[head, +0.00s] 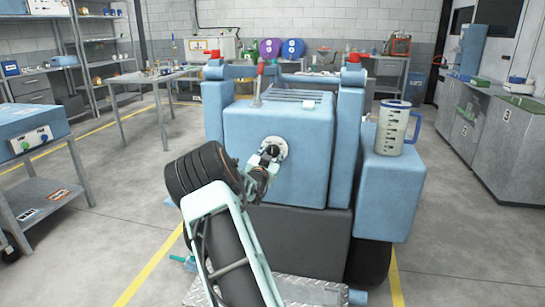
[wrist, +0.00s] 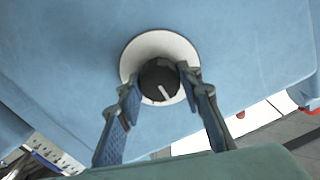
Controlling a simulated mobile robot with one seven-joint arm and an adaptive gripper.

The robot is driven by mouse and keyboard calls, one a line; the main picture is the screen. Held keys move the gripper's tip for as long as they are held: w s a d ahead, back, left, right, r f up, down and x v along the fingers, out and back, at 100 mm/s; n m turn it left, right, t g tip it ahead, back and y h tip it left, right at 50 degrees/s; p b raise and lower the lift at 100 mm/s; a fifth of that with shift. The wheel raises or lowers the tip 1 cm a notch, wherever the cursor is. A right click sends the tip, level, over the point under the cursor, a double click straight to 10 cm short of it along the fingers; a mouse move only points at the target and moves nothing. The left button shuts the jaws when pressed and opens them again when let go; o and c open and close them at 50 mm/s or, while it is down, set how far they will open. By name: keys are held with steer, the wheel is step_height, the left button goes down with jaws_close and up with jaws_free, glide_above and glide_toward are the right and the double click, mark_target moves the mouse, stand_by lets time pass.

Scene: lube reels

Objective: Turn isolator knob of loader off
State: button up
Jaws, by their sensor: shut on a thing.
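The loader (head: 285,140) is a blue, boxy machine in the middle of the head view. Its isolator knob (wrist: 158,80) is a black dial with a white pointer line, set on a round white plate (wrist: 150,47) on the blue panel. In the wrist view the pointer slants down and a little right. My gripper (wrist: 160,88) is shut on the knob, one blue-padded finger on each side of it. In the head view my gripper (head: 265,165) reaches the plate, and the knob is mostly hidden behind it.
A clear jug with a blue handle (head: 393,128) stands on the loader's right side block. A red-tipped lever (head: 259,82) rises from the loader's top. A bench with a blue box (head: 30,130) stands at left, grey cabinets (head: 490,135) at right. The floor at left is open.

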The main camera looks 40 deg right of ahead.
steer(key=n, duration=0.4)
steer(key=shift+n, duration=0.4)
steer(key=n, duration=0.4)
steer(key=shift+n, duration=0.4)
steer(key=o, duration=1.2)
steer(key=shift+c, duration=0.2)
steer(key=v, duration=1.2)
